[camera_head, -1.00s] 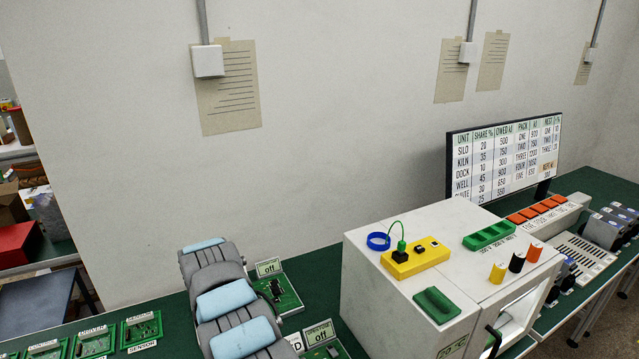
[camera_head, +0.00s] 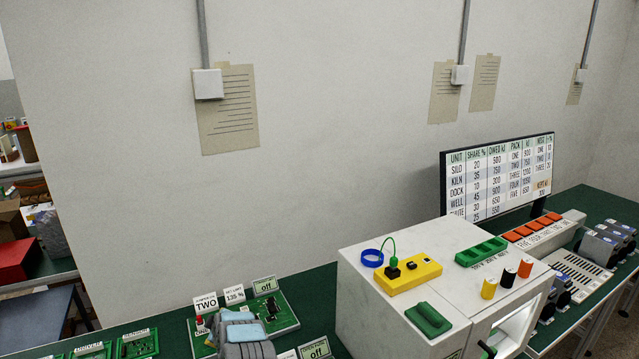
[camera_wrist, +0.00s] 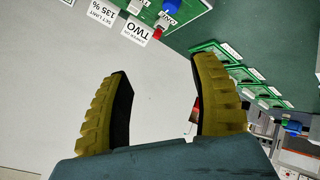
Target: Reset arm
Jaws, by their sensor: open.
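My gripper (camera_wrist: 160,105) shows in the wrist view with its two yellow ribbed fingers spread wide apart. Nothing is between them except the far background. In the head view, part of my grey and light-blue arm (camera_head: 240,335) shows at the bottom, left of centre, in front of the green bench. The gripper itself cannot be seen in the head view.
A board of figures (camera_head: 500,180) stands behind. Green circuit boards (camera_head: 138,343) lie at left; one (camera_head: 270,312) sits behind my arm.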

